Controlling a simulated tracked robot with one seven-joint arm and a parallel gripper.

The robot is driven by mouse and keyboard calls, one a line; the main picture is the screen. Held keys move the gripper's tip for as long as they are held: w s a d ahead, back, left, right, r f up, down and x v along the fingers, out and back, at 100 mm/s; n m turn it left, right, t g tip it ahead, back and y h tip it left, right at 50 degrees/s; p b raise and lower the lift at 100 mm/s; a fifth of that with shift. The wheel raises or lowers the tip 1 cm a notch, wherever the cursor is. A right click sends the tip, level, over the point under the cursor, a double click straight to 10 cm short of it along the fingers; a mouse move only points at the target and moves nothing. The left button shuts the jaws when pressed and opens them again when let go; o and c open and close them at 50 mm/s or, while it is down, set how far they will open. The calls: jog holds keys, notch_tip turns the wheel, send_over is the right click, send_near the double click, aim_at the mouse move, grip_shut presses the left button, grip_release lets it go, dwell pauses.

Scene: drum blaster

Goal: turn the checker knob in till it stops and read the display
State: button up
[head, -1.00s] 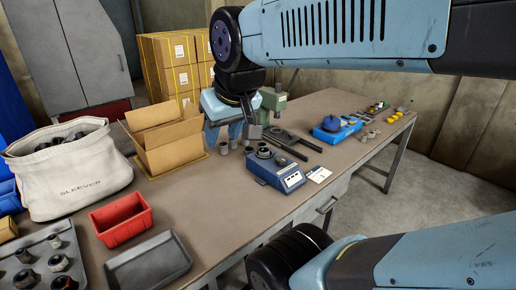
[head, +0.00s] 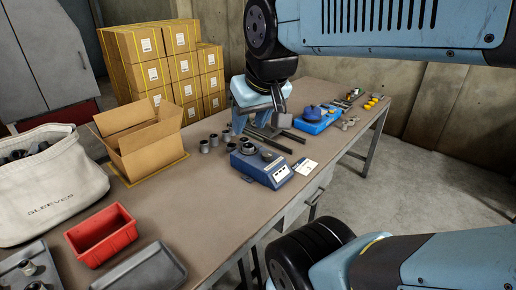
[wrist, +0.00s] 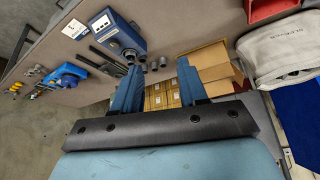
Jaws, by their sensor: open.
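The checker (head: 262,170) is a blue box on the bench with a pale front panel (head: 282,173). Dark round parts sit on its top; I cannot tell for sure which is the knob. The display's reading is too small to make out. The checker also shows at the top of the wrist view (wrist: 118,38). My gripper (head: 277,108) hangs above the bench, behind and above the checker in the head view, apart from it. In the wrist view its two blue fingers (wrist: 158,80) are spread with nothing between them.
Several grey sleeves (head: 214,141) stand left of the checker. A white card (head: 305,166) lies to its right. A cloth bag (head: 50,180) stands at left.

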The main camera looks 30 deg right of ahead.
jog(key=shift+o, duration=1.3)
jog(key=shift+d, duration=0.1)
jog(key=shift+o, duration=0.7)
jog(key=shift+w+d, duration=0.15)
jog(key=shift+w, duration=0.2)
jog(key=shift+o, duration=0.9)
jog(key=w+d+n+g, duration=0.1)
jog(key=w+d, duration=0.1)
jog(key=shift+w+d+f+h, duration=0.1)
jog(key=shift+w+d+h, duration=0.25)
jog(key=shift+w+h, duration=0.05)
jog(key=n+g+h, duration=0.3)
jog(key=n+g, duration=0.4)
jog(key=n, duration=0.5)
send_over(267, 154)
jog(key=w+a, duration=0.2)
jog(key=a, duration=0.3)
notch_tip(267, 154, down, 18)
jog(key=shift+t, duration=0.3)
jog(key=x, duration=1.3)
jog(key=shift+w+d, duration=0.1)
jog(key=shift+d, duration=0.15)
jog(key=shift+c, duration=0.2)
